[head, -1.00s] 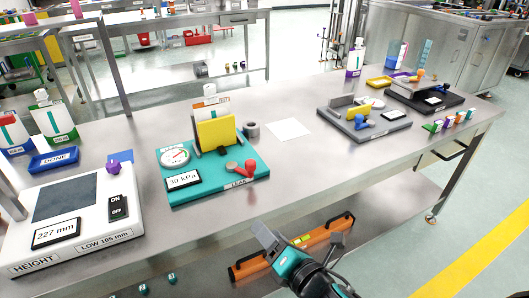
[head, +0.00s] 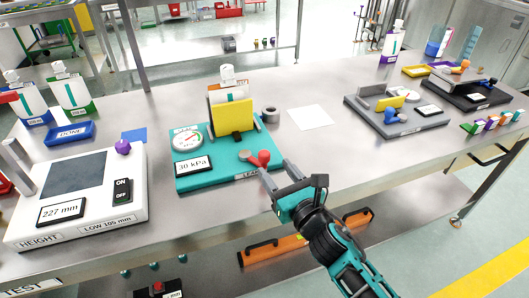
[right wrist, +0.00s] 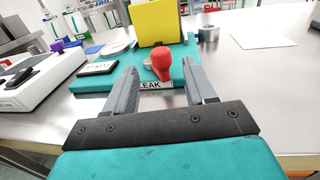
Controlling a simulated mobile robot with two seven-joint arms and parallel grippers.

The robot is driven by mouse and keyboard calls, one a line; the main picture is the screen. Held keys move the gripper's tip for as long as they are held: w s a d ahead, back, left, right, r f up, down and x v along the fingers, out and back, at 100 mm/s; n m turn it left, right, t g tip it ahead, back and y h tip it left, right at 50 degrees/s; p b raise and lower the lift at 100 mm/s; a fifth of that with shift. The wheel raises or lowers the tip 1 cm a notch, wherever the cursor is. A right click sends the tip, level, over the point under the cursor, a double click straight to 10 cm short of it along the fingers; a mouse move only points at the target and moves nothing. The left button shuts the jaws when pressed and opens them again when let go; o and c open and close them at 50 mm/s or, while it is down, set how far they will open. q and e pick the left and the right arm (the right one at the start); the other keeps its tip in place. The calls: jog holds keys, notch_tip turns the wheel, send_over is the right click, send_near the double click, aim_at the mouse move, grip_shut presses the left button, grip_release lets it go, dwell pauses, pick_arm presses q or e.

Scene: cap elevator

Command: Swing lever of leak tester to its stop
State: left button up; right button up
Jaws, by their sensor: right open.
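The leak tester (head: 225,170) is a teal plate on the bench with a round dial, a display reading 30 kPa and a yellow upright block (head: 232,119). A red lever (head: 260,159) with a rounded knob sits at its front right corner. In the right wrist view the red knob (right wrist: 163,62) stands ahead, between the lines of the fingers. My right gripper (head: 277,174) is open at the tester's front edge, its fingers close to the lever; I cannot tell if they touch it. My left gripper is not in view.
A white height gauge (head: 78,195) stands left of the tester. A grey metal ring (head: 269,114) stands just behind its right side. A white sheet (head: 309,118) lies on clear bench to the right, before a grey fixture (head: 398,117).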

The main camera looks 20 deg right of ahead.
aim_at(267, 158)
jog(key=w, duration=0.4)
jog(key=w+a, duration=0.1)
jog(key=w, duration=0.2)
jog(key=shift+s, duration=0.1)
grip_shut()
dwell(0.4)
